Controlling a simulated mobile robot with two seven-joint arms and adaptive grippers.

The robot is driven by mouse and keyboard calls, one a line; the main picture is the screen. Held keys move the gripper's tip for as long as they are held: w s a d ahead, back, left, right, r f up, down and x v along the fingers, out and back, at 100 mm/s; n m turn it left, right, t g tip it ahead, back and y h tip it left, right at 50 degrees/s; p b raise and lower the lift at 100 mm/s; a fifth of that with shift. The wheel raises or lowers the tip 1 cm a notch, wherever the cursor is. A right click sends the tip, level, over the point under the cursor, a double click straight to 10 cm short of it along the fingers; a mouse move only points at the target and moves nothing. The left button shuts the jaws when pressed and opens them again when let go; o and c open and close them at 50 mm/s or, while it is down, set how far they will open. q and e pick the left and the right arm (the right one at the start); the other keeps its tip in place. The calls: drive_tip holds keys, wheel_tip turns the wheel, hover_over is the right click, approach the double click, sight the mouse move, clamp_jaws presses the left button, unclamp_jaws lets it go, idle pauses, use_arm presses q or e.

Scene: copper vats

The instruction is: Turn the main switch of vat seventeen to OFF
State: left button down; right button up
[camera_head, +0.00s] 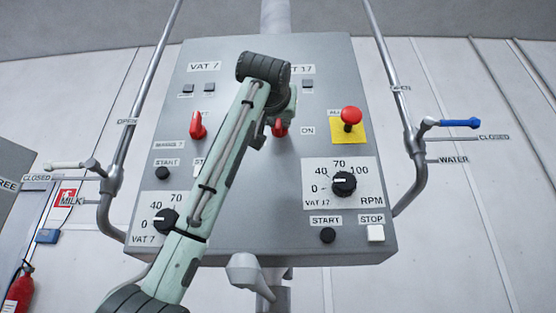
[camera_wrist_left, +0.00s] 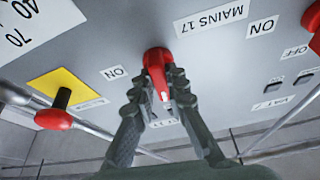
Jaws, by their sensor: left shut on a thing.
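An ON label (camera_wrist_left: 115,72) is to the left. In the head view the switch (camera_head: 280,130) is mostly hidden by my left gripper (camera_head: 279,122). My right gripper is not in view.
Vat seven's red switch (camera_head: 197,125) is left of my arm. A red emergency knob on a yellow plate (camera_head: 348,130) is to the right. Below it are the RPM dial (camera_head: 343,184), a black START button (camera_head: 328,235) and a white STOP button (camera_head: 375,233). Pipes flank the panel.

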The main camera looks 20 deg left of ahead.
use_arm(q)
drive_tip(key=shift+d+n+y, duration=0.1)
drive_tip(key=shift+n+y, duration=0.5)
drive_tip(key=shift+n, duration=0.7)
drive_tip(key=c, duration=1.5)
unclamp_jaws()
drive_tip(key=shift+c, duration=0.2)
drive_tip(key=v, duration=0.7)
drive_tip(key=shift+s, duration=0.2)
